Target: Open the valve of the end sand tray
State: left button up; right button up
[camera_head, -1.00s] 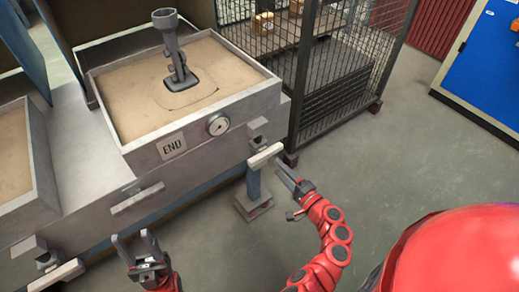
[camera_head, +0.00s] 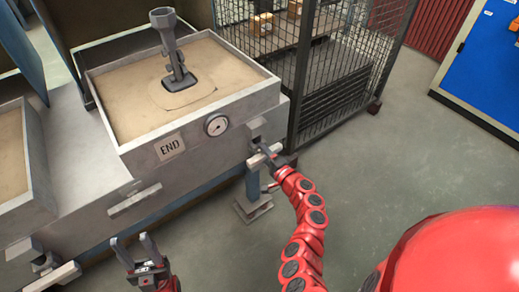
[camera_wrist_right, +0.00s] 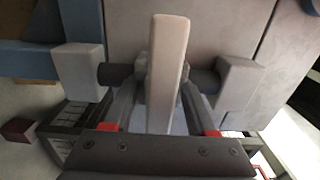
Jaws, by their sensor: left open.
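The end sand tray (camera_head: 238,108) has a grey rim, pale sand and an END plate (camera_head: 169,147). Its valve, with a light bar handle (camera_head: 262,156), sits low at its right front corner. In the right wrist view the handle (camera_wrist_right: 167,65) stands upright in the picture before a dark shaft between two blocks. My right gripper (camera_head: 276,159) is at the handle. Its fingers (camera_wrist_right: 158,98) are spread on either side of the bar, with a gap showing on the left; contact on the right is unclear. My left gripper (camera_head: 135,246) is open and empty at the lower left.
A round gauge (camera_head: 217,125) is on the tray front. A metal funnel piece (camera_head: 173,50) stands in the sand. Another tray (camera_head: 12,160) with its own valve handle (camera_head: 57,274) is at the left. A mesh cage (camera_head: 340,70) stands behind right. The floor at right is clear.

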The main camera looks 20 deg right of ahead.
grip_shut()
jog(key=shift+f, duration=0.1)
dwell(1.1)
